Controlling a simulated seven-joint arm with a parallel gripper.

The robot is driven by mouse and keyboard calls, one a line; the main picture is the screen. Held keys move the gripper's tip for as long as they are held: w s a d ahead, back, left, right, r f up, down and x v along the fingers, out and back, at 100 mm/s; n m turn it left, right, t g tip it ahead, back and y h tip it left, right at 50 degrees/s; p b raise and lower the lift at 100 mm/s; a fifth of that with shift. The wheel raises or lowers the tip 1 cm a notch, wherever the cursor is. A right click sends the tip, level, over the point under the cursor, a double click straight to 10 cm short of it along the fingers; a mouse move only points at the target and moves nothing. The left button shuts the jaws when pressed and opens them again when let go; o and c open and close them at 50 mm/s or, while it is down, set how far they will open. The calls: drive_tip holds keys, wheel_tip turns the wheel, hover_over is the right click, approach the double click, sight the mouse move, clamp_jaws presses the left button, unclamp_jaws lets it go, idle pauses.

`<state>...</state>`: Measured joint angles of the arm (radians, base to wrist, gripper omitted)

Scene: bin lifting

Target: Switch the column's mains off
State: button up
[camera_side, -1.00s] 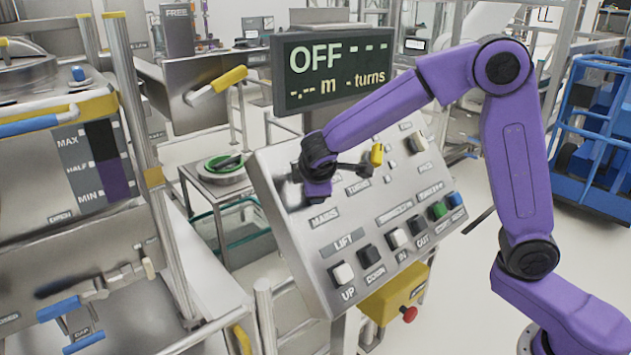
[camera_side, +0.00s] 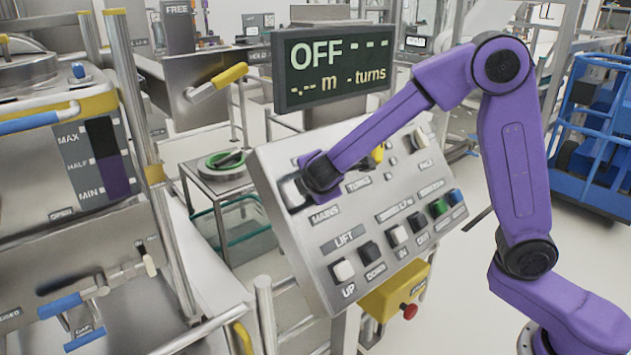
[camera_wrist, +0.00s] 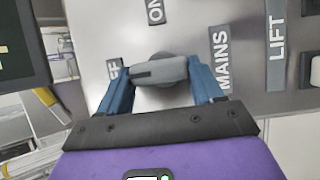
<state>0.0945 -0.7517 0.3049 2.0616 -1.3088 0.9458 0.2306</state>
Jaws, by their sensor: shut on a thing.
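The grey mains knob (camera_wrist: 162,70) is on the sloping control panel (camera_side: 292,250), above its MAINS label (camera_wrist: 223,62). In the wrist view my gripper (camera_wrist: 160,76) has its two blue fingers shut on the knob's ends. The knob's bar lies across the picture, and its dark line is at the end by the partly covered OFF label (camera_wrist: 113,69). The ON label (camera_wrist: 155,11) is farther up. In the side view my purple wrist hides most of the knob and fingers. The display (camera_side: 330,70) reads OFF, with dashes for metres and turns.
The panel also carries UP (camera_side: 343,271) and DOWN (camera_side: 368,252) lift buttons, several other buttons, and a yellow handle (camera_side: 377,154) close to my arm. A yellow box with a red button (camera_side: 409,311) hangs below. A railed vessel stands at left.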

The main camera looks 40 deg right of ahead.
drive_tip(key=o, duration=1)
drive_tip(key=shift+o, duration=0.2)
drive_tip(key=v, duration=1.7)
drive_tip(key=shift+s, duration=0.2)
drive_tip(key=shift+a, duration=0.1)
drive_tip(key=s+d+f+m+g+y, duration=0.1)
drive_tip(key=s+d+f+g+y, duration=0.1)
drive_tip(key=s, duration=0.6)
drive_tip(key=s+d+f+m+g+y, duration=0.1)
drive_tip(key=s+d+f+g+y, duration=0.1)
drive_tip(key=s+d+f+g, duration=0.2)
drive_tip(key=s+d+f+m+g+y, duration=0.1)
drive_tip(key=s+d+f, duration=0.4)
drive_tip(key=s, duration=0.6)
drive_tip(key=shift+s+d+f+g+y, duration=0.4)
drive_tip(key=shift+f+g+y, duration=0.4)
drive_tip(key=shift+f+g, duration=0.2)
